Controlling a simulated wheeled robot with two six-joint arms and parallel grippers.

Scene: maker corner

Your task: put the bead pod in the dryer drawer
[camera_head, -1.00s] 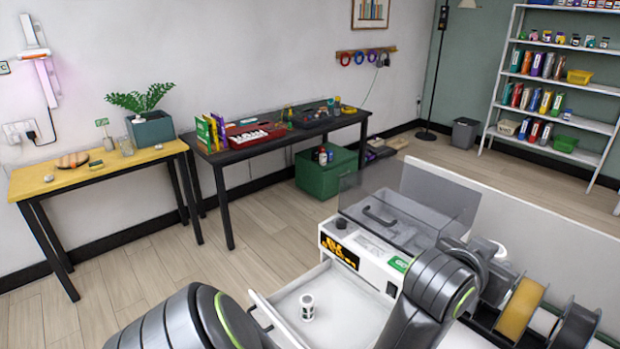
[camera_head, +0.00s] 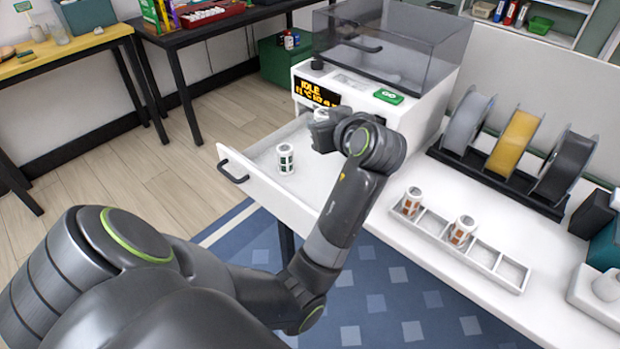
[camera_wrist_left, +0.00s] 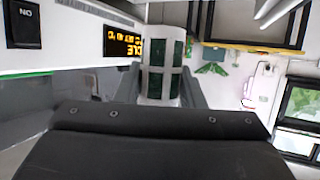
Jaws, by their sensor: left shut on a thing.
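My left gripper (camera_head: 322,132) is over the inner right part of the open dryer drawer (camera_head: 262,188), near the dryer front. It is shut on a bead pod (camera_wrist_left: 162,72), a white cylinder with dark green panels, upright between the fingers in the left wrist view. In the head view the gripper mostly hides this pod. Another white pod with dark green panels (camera_head: 285,158) stands upright in the drawer, left of the gripper and apart from it. The dryer (camera_head: 385,85) has a lit display and a green button. My right gripper is not in view.
A white rack (camera_head: 482,258) right of the drawer holds two orange-marked pods (camera_head: 412,201) (camera_head: 462,231); its other visible slots are empty. Filament spools (camera_head: 513,140) stand behind it. The drawer's front left has free floor.

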